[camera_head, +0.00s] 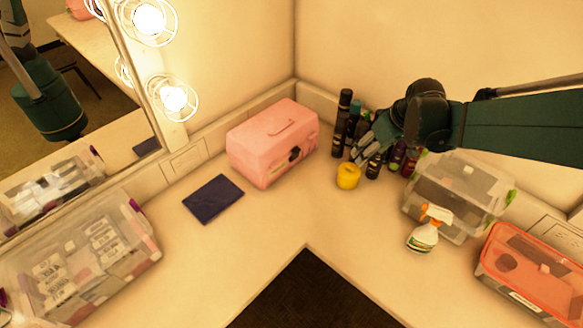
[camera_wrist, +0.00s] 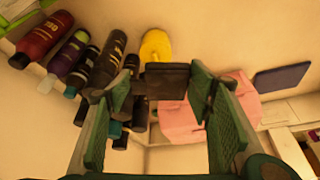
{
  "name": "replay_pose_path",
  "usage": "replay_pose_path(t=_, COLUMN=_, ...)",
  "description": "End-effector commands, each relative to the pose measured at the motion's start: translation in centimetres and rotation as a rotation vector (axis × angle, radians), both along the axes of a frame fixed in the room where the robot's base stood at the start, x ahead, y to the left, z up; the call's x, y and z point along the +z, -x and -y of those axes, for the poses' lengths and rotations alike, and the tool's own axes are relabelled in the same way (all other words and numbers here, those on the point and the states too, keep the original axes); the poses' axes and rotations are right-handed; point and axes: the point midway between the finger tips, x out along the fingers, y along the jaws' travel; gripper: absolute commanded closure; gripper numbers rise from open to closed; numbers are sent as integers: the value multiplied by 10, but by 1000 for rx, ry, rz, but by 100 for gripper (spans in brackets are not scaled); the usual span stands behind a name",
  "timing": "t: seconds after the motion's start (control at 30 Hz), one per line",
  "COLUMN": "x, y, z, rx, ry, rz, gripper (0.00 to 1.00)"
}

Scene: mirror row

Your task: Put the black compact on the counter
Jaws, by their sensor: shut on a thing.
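The black compact (camera_wrist: 167,82) is a small dark square piece between the fingertips of my gripper (camera_wrist: 160,88) in the wrist view. My gripper is shut on it. In the head view my gripper (camera_head: 366,146) is at the back right of the counter (camera_head: 255,262), close to the group of bottles. The compact cannot be made out in the head view, where the hand and bottles crowd that spot. How far it is above the counter cannot be told.
A yellow jar (camera_head: 348,177), dark bottles (camera_head: 341,122) and a pink case (camera_head: 272,143) stand close by. A dark blue flat item (camera_head: 213,199) lies left. Clear bins (camera_head: 455,195), a spray bottle (camera_head: 425,232) and an orange-lidded box (camera_head: 530,270) are right.

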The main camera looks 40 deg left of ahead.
Motion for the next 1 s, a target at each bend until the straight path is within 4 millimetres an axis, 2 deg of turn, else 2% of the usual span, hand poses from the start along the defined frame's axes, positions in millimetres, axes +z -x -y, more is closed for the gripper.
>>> replay_pose_path(t=0.03, x=-9, y=11, z=-14, rx=35, ry=0, rz=-1, gripper=61)
replay_pose_path(t=0.2, x=-38, y=48, z=-53, rx=154, ry=1, rz=-1, gripper=61)
replay_pose_path(t=0.4, x=-80, y=91, z=-87, rx=280, ry=-1, rz=-1, gripper=61)
replay_pose_path(t=0.53, x=-101, y=112, z=-99, rx=335, ry=0, rz=-1, gripper=61)
replay_pose_path(t=0.7, x=-115, y=127, z=-106, rx=373, ry=1, rz=-2, gripper=61)
replay_pose_path(t=1.0, x=-118, y=131, z=-108, rx=384, ry=0, rz=-1, gripper=61)
